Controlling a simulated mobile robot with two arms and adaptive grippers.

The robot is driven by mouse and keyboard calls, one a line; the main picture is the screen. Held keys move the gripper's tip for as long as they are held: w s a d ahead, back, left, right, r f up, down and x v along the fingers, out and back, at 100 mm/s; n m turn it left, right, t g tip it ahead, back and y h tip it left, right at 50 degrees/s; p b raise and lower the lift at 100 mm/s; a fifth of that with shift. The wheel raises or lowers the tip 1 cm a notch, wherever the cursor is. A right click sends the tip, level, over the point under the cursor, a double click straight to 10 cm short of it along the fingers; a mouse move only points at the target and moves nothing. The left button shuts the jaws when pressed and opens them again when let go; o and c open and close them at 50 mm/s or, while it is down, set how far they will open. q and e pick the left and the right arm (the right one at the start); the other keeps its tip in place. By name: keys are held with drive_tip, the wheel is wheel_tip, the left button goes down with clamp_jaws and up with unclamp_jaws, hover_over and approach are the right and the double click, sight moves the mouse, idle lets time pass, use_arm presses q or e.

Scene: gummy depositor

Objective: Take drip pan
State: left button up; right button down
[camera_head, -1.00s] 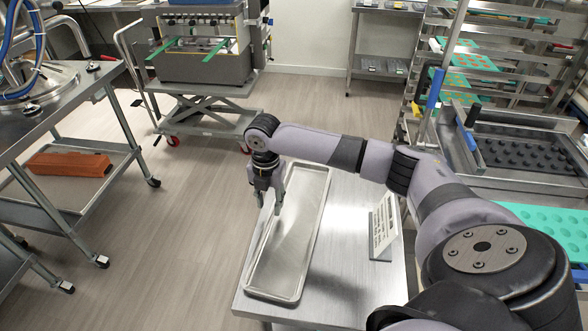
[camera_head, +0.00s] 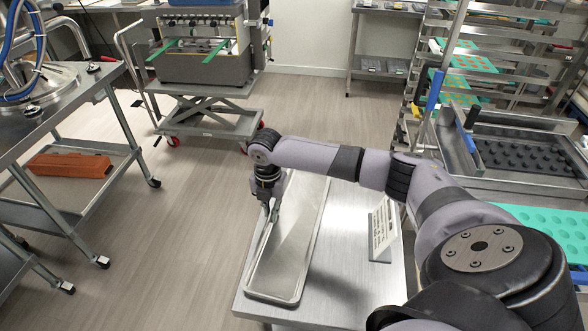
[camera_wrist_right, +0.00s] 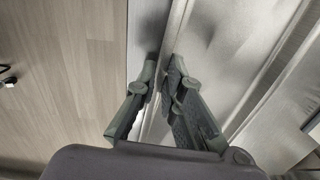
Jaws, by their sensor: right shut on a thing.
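The drip pan (camera_head: 286,262) is a long, shallow metal tray lying lengthwise on the steel table in the head view. My right gripper (camera_head: 270,214) is at the pan's left long rim, pointing down. In the right wrist view, the gripper's fingers (camera_wrist_right: 158,85) are closed around the rim of the pan (camera_wrist_right: 212,60), one finger on each side. The pan's far left part is partly hidden behind my gripper and wrist. My left gripper is not in view.
The steel table (camera_head: 345,225) has a small white sign (camera_head: 384,228) right of the pan. An orange case (camera_head: 68,164) lies on a cart shelf at left. A depositor machine (camera_head: 203,45) stands on a lift cart behind. A tray rack (camera_head: 470,60) is at right. Open floor lies left.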

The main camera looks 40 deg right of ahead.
idle(0.8)
wheel_tip(320, 180, up, 20)
drive_tip(key=b, duration=0.1)
idle(0.3)
drive_tip(key=c, duration=2.3)
unclamp_jaws()
clamp_jaws()
